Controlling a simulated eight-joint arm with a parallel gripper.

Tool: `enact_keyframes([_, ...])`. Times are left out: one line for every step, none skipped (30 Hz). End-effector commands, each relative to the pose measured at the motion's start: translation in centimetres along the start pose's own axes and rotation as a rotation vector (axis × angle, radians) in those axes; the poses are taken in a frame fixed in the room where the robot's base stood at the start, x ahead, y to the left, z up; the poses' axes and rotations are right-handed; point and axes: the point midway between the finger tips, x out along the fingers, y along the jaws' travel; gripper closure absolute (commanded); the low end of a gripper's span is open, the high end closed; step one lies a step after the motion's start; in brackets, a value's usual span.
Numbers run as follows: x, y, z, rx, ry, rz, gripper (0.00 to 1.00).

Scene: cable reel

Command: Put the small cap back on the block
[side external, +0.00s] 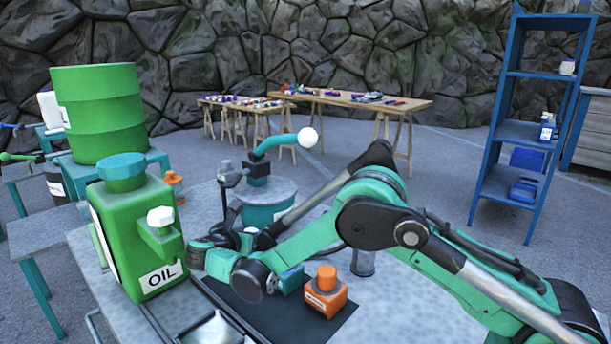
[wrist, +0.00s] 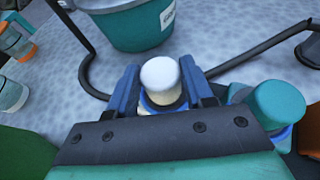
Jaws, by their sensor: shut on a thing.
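A small white cap (wrist: 161,80) sits between the blue fingers of my gripper (wrist: 160,92) in the wrist view, with a blue and cream part beneath its top. My gripper is shut on it. In the side view my gripper (side external: 238,242) is low over the table, beside the green oil can, and the white cap (side external: 251,230) shows at its fingers. A teal block (side external: 291,280) stands on the dark mat, partly behind my arm. An orange block (side external: 325,292) with an orange cap stands beside it. Which block the white cap belongs to cannot be told.
The large green oil can (side external: 140,240) stands close on the left. A teal tub (side external: 265,212) stands behind my gripper, also in the wrist view (wrist: 125,28). A black cable (wrist: 262,47) runs past. A teal-topped object (wrist: 276,104) is close right of my fingers.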

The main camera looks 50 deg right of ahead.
Motion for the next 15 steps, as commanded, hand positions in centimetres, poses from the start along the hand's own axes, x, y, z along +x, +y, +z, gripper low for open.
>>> enact_keyframes([0.11, 0.00, -0.27, 0.000, 0.000, 0.000, 1.00])
enact_keyframes([0.13, -0.01, -0.32, 0.000, 0.000, 0.000, 1.00])
enact_keyframes([0.13, -0.01, -0.33, 0.000, 0.000, 0.000, 1.00])
enact_keyframes([0.13, -0.01, -0.31, 0.000, 0.000, 0.000, 1.00])
enact_keyframes([0.12, -0.01, -0.30, 0.000, 0.000, 0.000, 1.00])
enact_keyframes([0.12, -0.01, -0.29, 0.000, 0.000, 0.000, 1.00])
enact_keyframes([0.12, -0.01, -0.29, 0.000, 0.000, 0.000, 1.00])
enact_keyframes([0.12, -0.01, -0.29, 0.000, 0.000, 0.000, 1.00])
enact_keyframes([0.14, -0.01, -0.34, 0.000, 0.000, 0.000, 1.00])
enact_keyframes([0.17, -0.01, -0.41, 0.000, 0.000, 0.000, 1.00])
enact_keyframes([0.21, -0.01, -0.50, 0.000, 0.000, 0.000, 1.00])
enact_keyframes([0.25, -0.01, -0.62, 0.000, 0.000, 0.000, 1.00])
enact_keyframes([0.24, -0.01, -0.57, 0.000, 0.000, 0.000, 0.45])
enact_keyframes([0.23, -0.01, -0.56, 0.000, 0.000, 0.000, 0.37])
enact_keyframes([0.23, -0.01, -0.56, 0.000, 0.000, 0.000, 0.26])
